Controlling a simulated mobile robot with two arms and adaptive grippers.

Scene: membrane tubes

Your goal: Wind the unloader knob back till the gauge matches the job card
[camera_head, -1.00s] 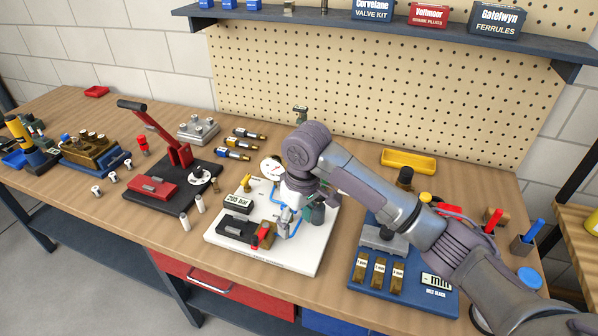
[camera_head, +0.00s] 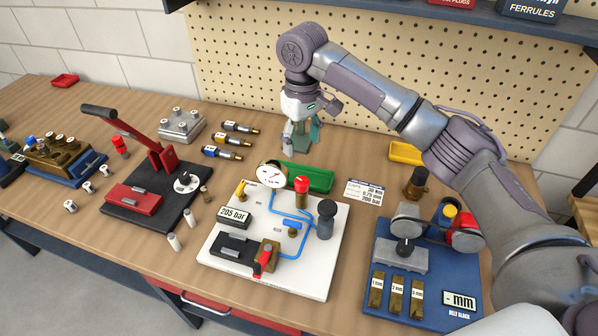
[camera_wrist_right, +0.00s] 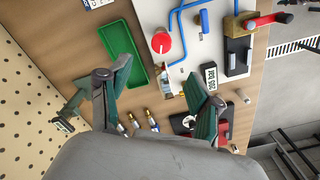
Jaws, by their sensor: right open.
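A red-capped knob (camera_head: 302,186) on a brass stem stands upright at the back of the white board (camera_head: 225,248); it also shows in the wrist view (camera_wrist_right: 162,42). The round white gauge (camera_head: 271,175) stands to its left; its needle is too small to read exactly. The digital readout (camera_head: 234,217) shows 205 bar. The job card (camera_head: 364,194) lies right of the board, with 200 bar on its bottom line. My right gripper (camera_head: 301,146) is open and empty, above and behind the knob, apart from it. My left gripper is not in view.
A green tray (camera_head: 306,177) lies behind the board. A red-handled lever valve (camera_head: 264,262) and a dark cylinder (camera_head: 325,219) stand on the board. The red-levered press (camera_head: 158,150) is to the left, the blue block (camera_head: 382,296) to the right.

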